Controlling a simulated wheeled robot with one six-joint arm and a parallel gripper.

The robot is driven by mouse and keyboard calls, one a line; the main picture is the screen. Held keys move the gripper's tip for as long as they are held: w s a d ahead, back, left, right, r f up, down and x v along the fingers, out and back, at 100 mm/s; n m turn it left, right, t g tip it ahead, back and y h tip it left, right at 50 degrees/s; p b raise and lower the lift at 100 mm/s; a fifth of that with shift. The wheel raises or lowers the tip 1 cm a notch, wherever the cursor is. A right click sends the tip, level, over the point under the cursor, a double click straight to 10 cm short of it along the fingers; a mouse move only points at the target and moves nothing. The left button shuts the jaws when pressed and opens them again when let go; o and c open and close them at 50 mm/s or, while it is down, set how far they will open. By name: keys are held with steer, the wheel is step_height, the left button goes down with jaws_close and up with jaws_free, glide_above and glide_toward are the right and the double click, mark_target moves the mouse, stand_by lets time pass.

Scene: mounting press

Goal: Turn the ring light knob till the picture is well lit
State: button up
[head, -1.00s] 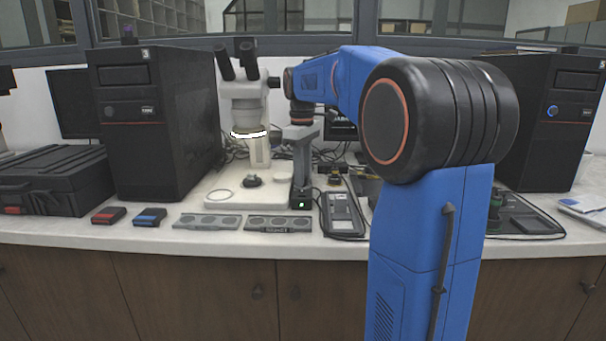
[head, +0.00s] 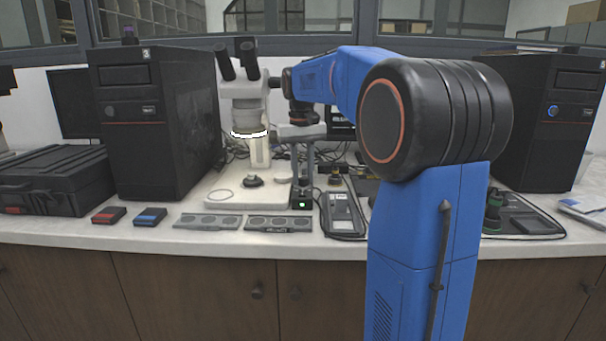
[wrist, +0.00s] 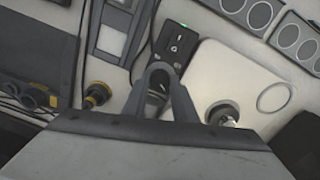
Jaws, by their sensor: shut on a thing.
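The ring light (head: 250,134) glows white under the microscope head (head: 243,95). Its small black control box (head: 303,196) stands on the bench right of the microscope base, with a green light on its front. In the wrist view the box (wrist: 178,42) lies just beyond my fingers. My gripper (head: 304,174) points down over the box, and its fingers (wrist: 159,80) are shut on the dark knob (wrist: 157,88), which is mostly hidden between them. A screen (head: 341,122) behind my arm is mostly covered, so its picture cannot be judged.
The white microscope base (head: 225,198) is close on the left of the box. A grey handheld meter (head: 342,213) lies close on the right. Black computer towers (head: 150,120) stand at both sides.

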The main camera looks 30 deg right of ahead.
mark_target(301, 178)
steer(key=shift+m, duration=0.6)
steer(key=o, duration=1)
steer(key=shift+o, duration=0.2)
steer(key=shift+r, duration=0.15)
step_height(301, 178, up, 17)
steer(key=shift+w+a, duration=0.15)
steer(key=shift+a, duration=0.1)
stand_by(0.9)
